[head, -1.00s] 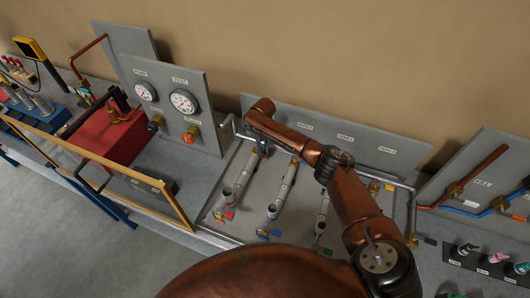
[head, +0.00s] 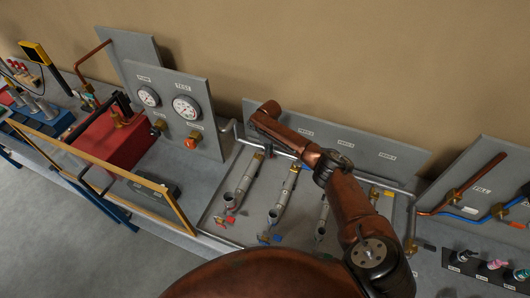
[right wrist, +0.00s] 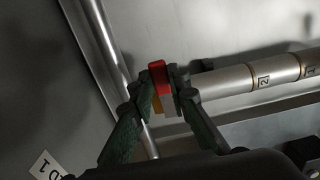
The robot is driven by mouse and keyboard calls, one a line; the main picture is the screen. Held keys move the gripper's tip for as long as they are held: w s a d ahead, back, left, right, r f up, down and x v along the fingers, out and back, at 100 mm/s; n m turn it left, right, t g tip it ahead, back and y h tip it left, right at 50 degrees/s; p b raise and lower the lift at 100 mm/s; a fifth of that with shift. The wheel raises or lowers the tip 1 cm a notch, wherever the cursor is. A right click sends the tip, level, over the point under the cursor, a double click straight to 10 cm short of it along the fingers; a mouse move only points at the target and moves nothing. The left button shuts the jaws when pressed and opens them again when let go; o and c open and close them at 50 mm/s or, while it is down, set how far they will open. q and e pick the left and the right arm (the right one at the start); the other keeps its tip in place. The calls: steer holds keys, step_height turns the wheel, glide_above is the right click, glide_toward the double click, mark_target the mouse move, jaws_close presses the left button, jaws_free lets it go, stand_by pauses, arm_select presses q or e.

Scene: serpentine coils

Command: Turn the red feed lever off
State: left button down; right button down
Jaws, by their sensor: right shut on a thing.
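The red lever (right wrist: 157,72) shows between the fingers in the right wrist view, beside the end of a grey ringed tube (right wrist: 230,82). My right gripper (right wrist: 163,90) is shut on it, with one dark green finger on each side. In the head view my right gripper (head: 269,151) is small and partly hidden under my copper-coloured wrist, at the back end of the left tube (head: 245,182). The lever cannot be made out there. A yellow-orange part shows just below the red one in the wrist view. My left gripper is not in view.
Other tubes (head: 285,195) run alongside on the grey tray (head: 222,190), with small red (head: 229,218) and blue (head: 266,239) handles at their front ends. A gauge panel (head: 205,88) stands to the left. A metal rail (right wrist: 100,60) passes close to the gripper.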

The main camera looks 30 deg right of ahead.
stand_by(0.3)
steer(key=c, duration=1.8)
jaws_free()
steer(key=shift+c, duration=0.2)
step_height(320, 180, up, 12)
